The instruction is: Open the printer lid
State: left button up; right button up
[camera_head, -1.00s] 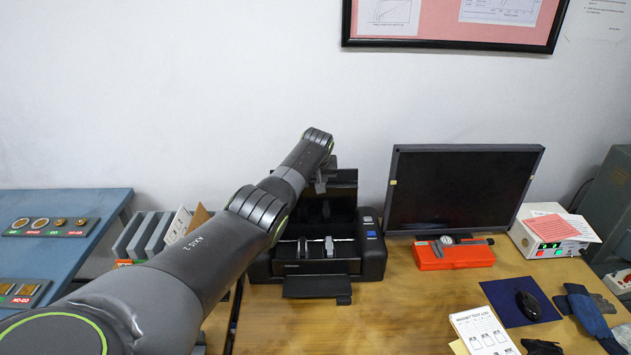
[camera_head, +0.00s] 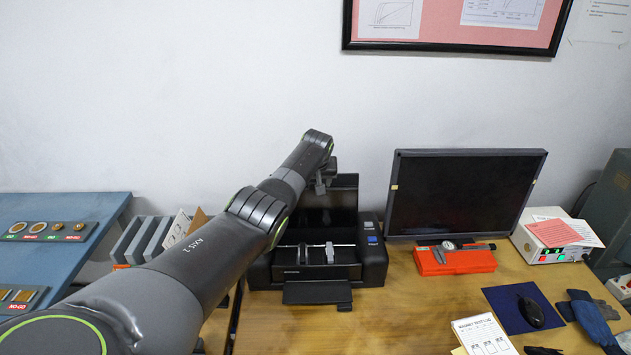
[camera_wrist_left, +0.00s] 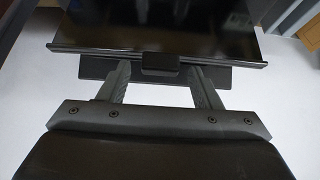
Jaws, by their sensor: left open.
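The black printer (camera_head: 318,268) stands on the wooden desk. Its lid (camera_head: 342,210) is raised nearly upright at the back, and the roller bar inside shows. My left gripper (camera_head: 321,188) is at the upper part of the lid, partly hidden by its own arm. In the left wrist view the two fingers (camera_wrist_left: 160,74) are open, on either side of a small tab on the edge of the lid (camera_wrist_left: 160,47). I cannot tell whether they touch it. My right gripper does not show.
A monitor (camera_head: 465,193) stands right of the printer, with an orange case (camera_head: 455,262) in front. A blue bench (camera_head: 75,212) and grey holders (camera_head: 145,237) are at the left. The wall is close behind. The desk in front of the printer is clear.

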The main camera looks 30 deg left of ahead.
pick_arm(q)
jog(key=shift+p+v, duration=0.55)
jog(key=shift+v, duration=1.05)
jog(key=b+v, duration=0.3)
jog(key=v, duration=1.1)
jog(key=shift+d, duration=0.1)
